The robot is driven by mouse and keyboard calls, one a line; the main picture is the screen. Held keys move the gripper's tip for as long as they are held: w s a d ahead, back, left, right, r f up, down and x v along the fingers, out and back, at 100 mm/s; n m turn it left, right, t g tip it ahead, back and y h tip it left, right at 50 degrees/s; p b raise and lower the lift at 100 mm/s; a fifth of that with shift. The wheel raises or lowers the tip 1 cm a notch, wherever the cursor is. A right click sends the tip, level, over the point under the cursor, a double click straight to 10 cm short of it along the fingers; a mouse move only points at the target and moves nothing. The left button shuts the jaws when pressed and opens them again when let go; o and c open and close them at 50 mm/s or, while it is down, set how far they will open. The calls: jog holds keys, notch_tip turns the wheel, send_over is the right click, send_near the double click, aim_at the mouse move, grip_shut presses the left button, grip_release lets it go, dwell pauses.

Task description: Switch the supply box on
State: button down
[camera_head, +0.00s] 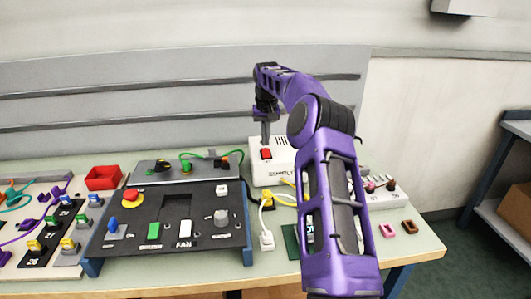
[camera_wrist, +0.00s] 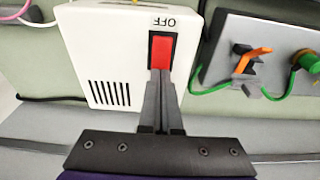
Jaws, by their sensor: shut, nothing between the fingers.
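The supply box (camera_head: 277,172) is a white box on the bench with a red rocker switch (camera_head: 266,154) on its top. In the wrist view the box (camera_wrist: 105,35) shows vent slots and the word OFF at one end of the red switch (camera_wrist: 161,50). My gripper (camera_head: 266,142) points down over the switch with its fingers together and empty. In the wrist view the fingertips (camera_wrist: 160,76) overlap the end of the switch away from the OFF label. I cannot tell whether they touch it. That end of the switch is partly hidden by the fingers.
A black control panel (camera_head: 205,198) with a red button, levers and a FAN label stands left of the box. A grey panel (camera_head: 147,168) with green cable lies behind it. A red tray (camera_head: 102,178) is farther left. A white plug (camera_head: 267,240) and cords lie in front of the box.

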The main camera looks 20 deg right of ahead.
aim_at(265, 150)
jog(key=shift+f+b, duration=0.45)
jog(key=shift+f, duration=0.55)
dwell(0.6)
notch_tip(265, 150, up, 3)
jog(key=p, duration=0.2)
jog(key=shift+f+p, duration=0.15)
jog(key=shift+p, duration=0.2)
jog(key=shift+r+p, duration=0.35)
jog(key=shift+r, duration=1.85)
